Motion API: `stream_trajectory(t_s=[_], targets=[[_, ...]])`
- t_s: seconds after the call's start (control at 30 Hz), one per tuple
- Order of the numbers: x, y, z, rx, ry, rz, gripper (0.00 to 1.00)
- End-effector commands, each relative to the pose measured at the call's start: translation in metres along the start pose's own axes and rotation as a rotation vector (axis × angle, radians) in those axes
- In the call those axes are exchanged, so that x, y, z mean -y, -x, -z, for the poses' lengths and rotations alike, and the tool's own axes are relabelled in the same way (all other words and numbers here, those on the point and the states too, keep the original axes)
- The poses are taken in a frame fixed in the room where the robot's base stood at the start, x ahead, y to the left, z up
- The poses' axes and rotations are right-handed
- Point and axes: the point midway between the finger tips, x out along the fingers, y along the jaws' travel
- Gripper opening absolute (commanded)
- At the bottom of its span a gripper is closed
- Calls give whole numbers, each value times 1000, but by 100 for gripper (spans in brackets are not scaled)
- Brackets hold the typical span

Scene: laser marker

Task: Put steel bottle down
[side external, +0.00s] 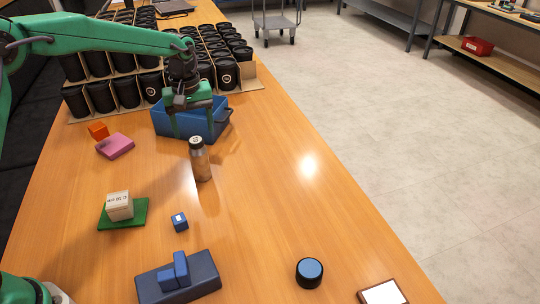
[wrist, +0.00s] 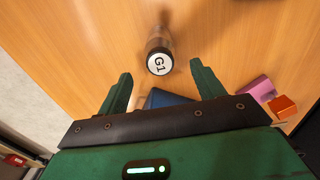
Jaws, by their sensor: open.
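The steel bottle (side external: 201,162) stands upright on the wooden table, in front of the blue bin in the side view. Its body mirrors the wood colour. In the wrist view its round white top (wrist: 159,63), marked "G1", lies ahead of the gap between my fingers. My gripper (side external: 193,134) is open and empty, with its two green fingers (wrist: 161,72) spread apart. It hangs above the table by the bin, behind the bottle in the side view. I cannot tell the exact gap between fingertips and bottle.
The blue bin (side external: 160,127) stands right behind the bottle. Rows of black cups in cardboard dividers (side external: 100,97) fill the back. A pink block (side external: 115,146), an orange block (side external: 98,131), a green pad (side external: 135,223) and a small blue cube (side external: 179,222) lie left and front. Table right of the bottle is clear.

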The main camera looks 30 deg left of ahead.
Motion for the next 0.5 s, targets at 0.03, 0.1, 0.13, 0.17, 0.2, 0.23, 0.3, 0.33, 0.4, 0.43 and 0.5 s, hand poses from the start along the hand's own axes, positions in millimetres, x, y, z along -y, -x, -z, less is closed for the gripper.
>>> stream_trajectory(t_s=[0.03,0.1,0.13,0.17,0.2,0.23,0.3,0.33,0.4,0.43,0.5], targets=[[0,9,0,-2,0,-2,68],[0,20,0,-1,0,-1,68],[0,24,0,-2,0,-2,68],[0,28,0,-2,0,-2,68],[0,33,0,-1,0,-2,68],[0,36,0,-1,0,-2,68],[0,42,0,0,0,0,68],[0,44,0,0,0,0,68],[0,48,0,0,0,-1,68],[0,48,0,0,0,0,68],[0,50,0,1,0,1,68]])
